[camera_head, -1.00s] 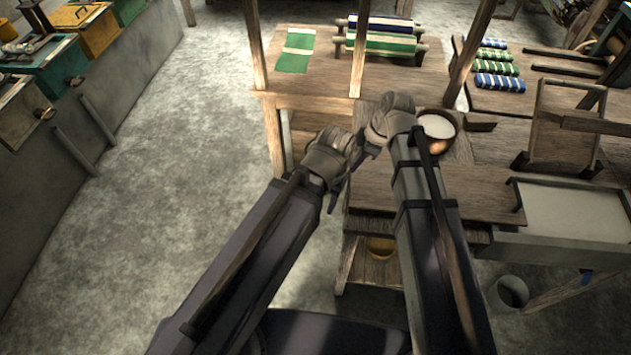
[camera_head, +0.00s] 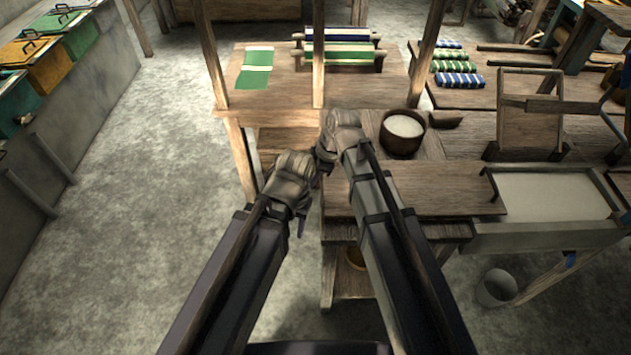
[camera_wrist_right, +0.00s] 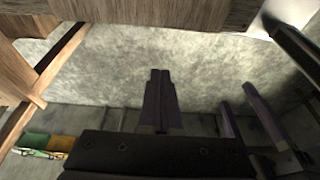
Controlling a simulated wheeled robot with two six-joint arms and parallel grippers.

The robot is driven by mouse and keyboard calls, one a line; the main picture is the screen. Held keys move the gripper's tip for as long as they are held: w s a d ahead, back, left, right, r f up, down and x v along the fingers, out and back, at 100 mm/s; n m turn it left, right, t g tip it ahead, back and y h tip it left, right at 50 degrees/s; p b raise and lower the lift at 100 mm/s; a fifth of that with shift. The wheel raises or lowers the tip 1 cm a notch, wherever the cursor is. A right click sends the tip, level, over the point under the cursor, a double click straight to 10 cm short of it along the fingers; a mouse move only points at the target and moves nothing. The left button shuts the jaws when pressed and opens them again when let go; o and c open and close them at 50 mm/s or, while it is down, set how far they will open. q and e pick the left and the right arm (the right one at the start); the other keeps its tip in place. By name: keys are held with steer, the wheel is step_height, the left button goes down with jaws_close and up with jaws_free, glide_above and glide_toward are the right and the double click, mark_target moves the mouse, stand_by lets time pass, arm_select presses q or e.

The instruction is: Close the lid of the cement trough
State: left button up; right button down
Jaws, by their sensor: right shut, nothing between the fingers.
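A long grey cement trough (camera_head: 88,112) runs along the left edge in the head view. Teal (camera_head: 20,100), orange (camera_head: 38,65) and green (camera_head: 80,35) sections with dark handles line its top. I cannot tell which lid stands open. My left gripper (camera_head: 301,224) is well to the right of the trough, over the gap beside the wooden table; its jaw state is unclear. My right gripper (camera_wrist_right: 160,73) is shut and empty in the wrist view, pointing over bare floor. Both grippers are apart from the trough.
The wooden table (camera_head: 440,190) carries a brown bowl (camera_head: 402,132) with pale contents, close to my right arm. Wooden posts (camera_head: 212,55) stand ahead. A pale tray (camera_head: 555,197) and bucket (camera_head: 497,290) are at right. The floor (camera_head: 140,200) left of my arms is clear.

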arm_select(q)
steer(key=shift+f+b, duration=1.35)
steer(key=shift+f, duration=0.55)
arm_select(e)
steer(key=shift+d+f, duration=0.7)
steer(key=shift+f, duration=0.25)
steer(key=shift+d+f, duration=0.65)
steer(key=shift+f, duration=0.3)
steer(key=shift+d, duration=0.1)
